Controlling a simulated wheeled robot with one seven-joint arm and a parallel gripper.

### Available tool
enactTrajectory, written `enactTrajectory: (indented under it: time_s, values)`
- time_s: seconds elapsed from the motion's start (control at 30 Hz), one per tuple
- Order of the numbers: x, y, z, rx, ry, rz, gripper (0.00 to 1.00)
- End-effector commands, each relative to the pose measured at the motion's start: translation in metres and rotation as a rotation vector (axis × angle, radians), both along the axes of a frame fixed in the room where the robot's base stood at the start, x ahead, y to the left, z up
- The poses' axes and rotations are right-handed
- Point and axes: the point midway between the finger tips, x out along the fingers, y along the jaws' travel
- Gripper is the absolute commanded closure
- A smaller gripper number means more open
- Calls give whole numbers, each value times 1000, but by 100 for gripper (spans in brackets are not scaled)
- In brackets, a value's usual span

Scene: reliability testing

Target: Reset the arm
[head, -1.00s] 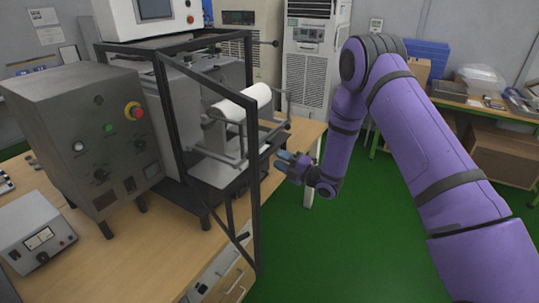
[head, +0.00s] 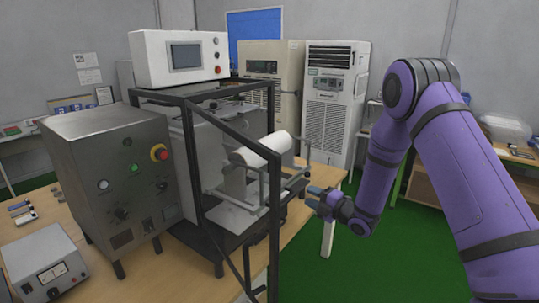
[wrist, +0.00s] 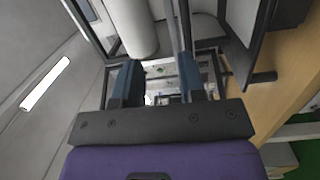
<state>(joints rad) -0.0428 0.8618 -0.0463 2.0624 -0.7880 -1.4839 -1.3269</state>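My purple arm reaches in from the right in the head view. My gripper (head: 314,197) is just right of the black-framed test machine (head: 190,165), near its white roll (head: 262,149). In the wrist view, my gripper (wrist: 157,72) has two blue fingers set apart, with nothing held between them. The white roll (wrist: 136,28) shows in the wrist view beyond and left of the fingers. From the head view I cannot tell whether the fingers touch the machine's frame.
A grey control box (head: 115,180) with a red knob and a small meter box (head: 45,265) stand on the wooden table (head: 190,275). Tall white cabinets (head: 334,100) stand behind. Open green floor (head: 410,245) lies below my arm.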

Motion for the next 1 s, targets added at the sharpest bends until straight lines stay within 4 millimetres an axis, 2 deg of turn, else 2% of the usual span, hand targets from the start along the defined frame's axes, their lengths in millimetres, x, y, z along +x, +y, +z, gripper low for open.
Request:
enactTrajectory:
  time_s: [0.03,0.2,0.47,0.77,1.0]
  values:
    - [4,-4,19,-10,26,-30,63]
    - [11,-20,67,-28,156,-150,63]
    - [-2,-52,136,4,356,-360,63]
    - [-50,-90,205,125,586,-617,63]
    - [-111,-116,247,276,768,-814,63]
